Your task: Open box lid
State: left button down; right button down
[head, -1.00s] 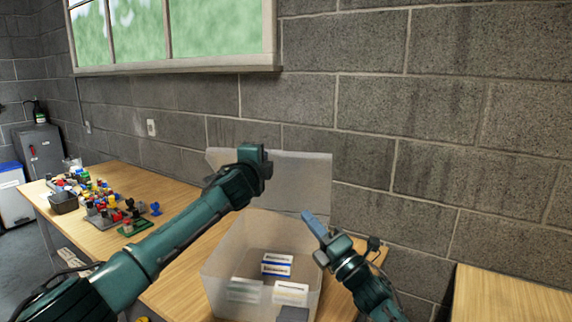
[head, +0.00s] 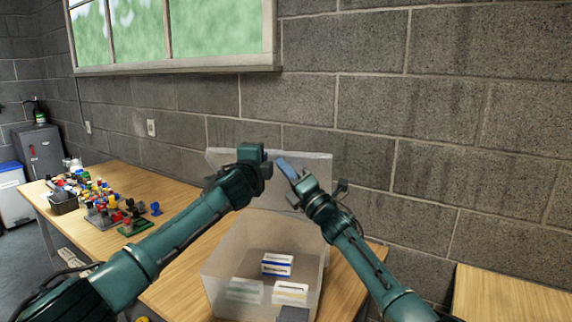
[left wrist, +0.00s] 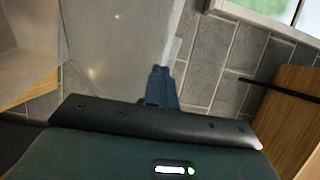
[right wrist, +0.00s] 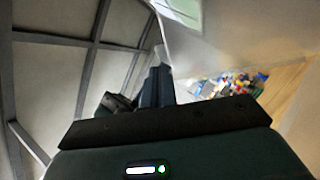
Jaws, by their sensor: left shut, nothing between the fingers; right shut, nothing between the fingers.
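A translucent plastic box (head: 222,272) stands on the wooden table with its lid (head: 226,159) raised upright at the back, against the wall side. The lid also fills much of the left wrist view (left wrist: 115,50). My left gripper (head: 253,153) is shut and empty in front of the lid's upper left part. My right gripper (head: 287,167) is shut and empty in front of the lid's right half, close to the left one. Whether either fingertip touches the lid I cannot tell. Inside the box lie several small white cartons, one with blue edges (head: 277,264).
A wooden table (head: 180,227) carries several coloured small parts (head: 110,210) and a dark bin (head: 64,203) at the left. A grey block wall (head: 440,130) rises close behind. Another wooden surface (head: 500,295) is at the right.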

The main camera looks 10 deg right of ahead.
aim_at(288, 154)
jog(key=shift+w+d+r, duration=0.15)
jog(key=shift+w+r, duration=0.3)
jog(key=shift+w, duration=0.1)
jog(key=shift+w+d+r+m+h, duration=0.25)
jog(key=shift+w+r+m+h, duration=0.2)
jog(key=shift+w+r, duration=0.4)
pick_arm(q)
jog(key=c, duration=2.2)
grip_release()
jog(key=c, duration=1.6)
grip_release()
jog(key=shift+s, duration=0.1)
